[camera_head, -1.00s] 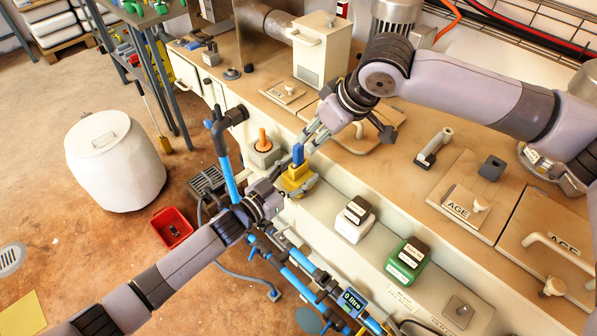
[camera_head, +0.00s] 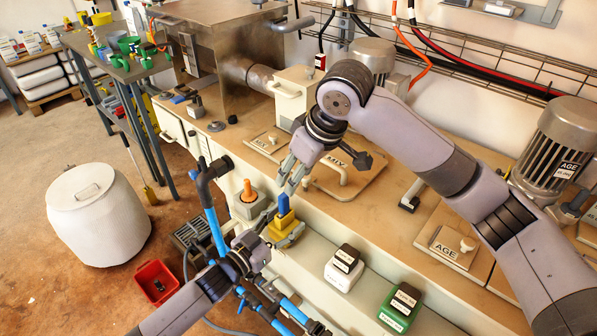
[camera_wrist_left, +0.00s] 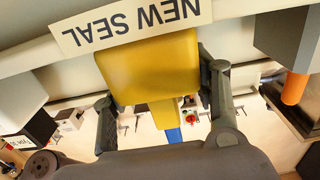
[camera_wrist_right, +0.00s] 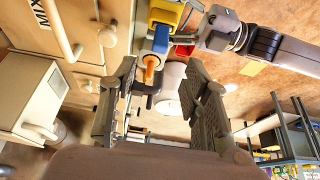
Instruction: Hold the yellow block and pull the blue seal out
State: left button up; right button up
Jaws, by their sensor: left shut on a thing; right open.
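The yellow block (camera_head: 283,224) stands on the light ledge at the front of the bench. The blue seal (camera_head: 284,204) sticks up out of its top. My left gripper (camera_head: 270,228) is shut on the yellow block; in the left wrist view the fingers lie on both sides of the block (camera_wrist_left: 150,72), with the blue seal (camera_wrist_left: 173,136) beyond it. My right gripper (camera_head: 296,186) is open and empty, just above the seal and apart from it. In the right wrist view, the blue seal (camera_wrist_right: 160,40) and yellow block (camera_wrist_right: 165,14) appear beyond the open fingers.
An orange peg (camera_head: 248,190) in a grey holder stands just left of the block. A white-and-black block (camera_head: 344,268) and a green-and-black block (camera_head: 401,306) stand on the ledge to the right. A label reading NEW SEAL (camera_wrist_left: 130,22) is beside the block.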

aim_at(286, 196)
jog(key=x, duration=1.1)
jog(key=shift+w+a+f, duration=0.1)
jog(key=shift+f, duration=0.25)
jog(key=shift+c, duration=0.2)
grip_shut()
